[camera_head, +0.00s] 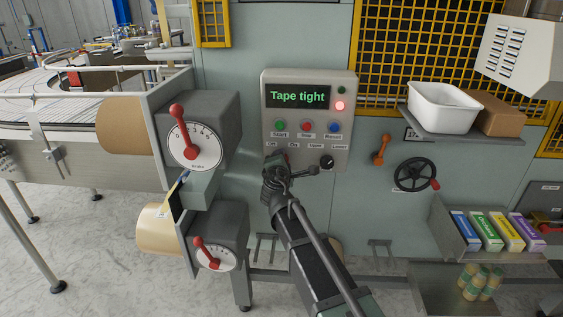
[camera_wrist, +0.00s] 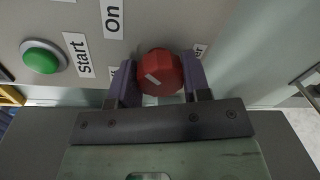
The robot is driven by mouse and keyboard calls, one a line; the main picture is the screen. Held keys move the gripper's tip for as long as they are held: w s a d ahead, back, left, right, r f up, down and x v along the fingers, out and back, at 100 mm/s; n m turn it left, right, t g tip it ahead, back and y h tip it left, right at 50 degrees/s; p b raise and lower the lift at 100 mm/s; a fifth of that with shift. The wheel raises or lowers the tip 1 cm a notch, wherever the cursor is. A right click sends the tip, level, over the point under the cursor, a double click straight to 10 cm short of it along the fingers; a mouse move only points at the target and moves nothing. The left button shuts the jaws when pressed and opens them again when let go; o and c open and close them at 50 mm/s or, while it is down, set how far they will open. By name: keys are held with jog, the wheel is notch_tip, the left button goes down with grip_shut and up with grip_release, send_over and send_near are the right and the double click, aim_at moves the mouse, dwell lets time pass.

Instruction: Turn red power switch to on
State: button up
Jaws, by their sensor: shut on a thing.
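The red power switch (camera_wrist: 160,72) is a round faceted knob on the control panel (camera_head: 309,84), with a short white mark lying diagonally on its face. In the wrist view my gripper (camera_wrist: 158,85) is shut on it, one finger at each side. The "On" label (camera_wrist: 113,18) shows beside the knob, and another label is mostly hidden behind a finger. In the head view my gripper (camera_head: 276,164) is at the panel's lower left, below the Off and On labels, and hides the switch.
The panel display (camera_head: 298,96) reads "Tape tight", with a red lamp (camera_head: 340,106) lit beside it. Start (camera_head: 280,126), Stop (camera_head: 306,127) and Reset (camera_head: 334,127) buttons sit above. A black knob (camera_head: 327,162) is close to the right of my gripper. Red-handled dials (camera_head: 195,146) stand left.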

jog(key=o, duration=0.9)
jog(key=s, duration=0.7)
jog(key=s+r+p, duration=0.1)
jog(key=s, duration=0.2)
jog(key=shift+s+a, duration=0.25)
jog(key=shift+s, duration=0.15)
